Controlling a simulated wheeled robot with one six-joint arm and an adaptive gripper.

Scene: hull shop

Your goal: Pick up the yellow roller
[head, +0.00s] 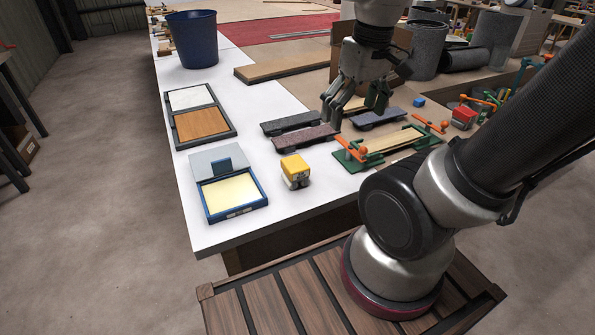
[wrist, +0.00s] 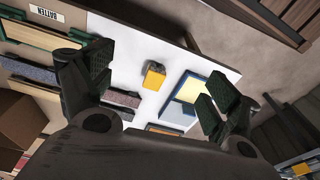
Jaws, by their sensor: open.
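The yellow roller (head: 294,165) is a small yellow block with a grey part at its front. It stands on the white table top near the front edge, between a blue-framed open box and a green fixture. My gripper (head: 353,108) hangs above the table, behind and to the right of the roller, apart from it. It is open and empty. In the wrist view the yellow roller (wrist: 153,77) shows whole between my spread fingers, with white table around it. The roller's underside is hidden.
Left of the roller lies the blue open box (head: 263,201) with a pale yellow pad. Dark textured bars (head: 305,138) lie behind it. A green clamp fixture (head: 345,162) with orange handles stands right. A blue bin (head: 193,40) stands at the back left. White table is clear around the roller.

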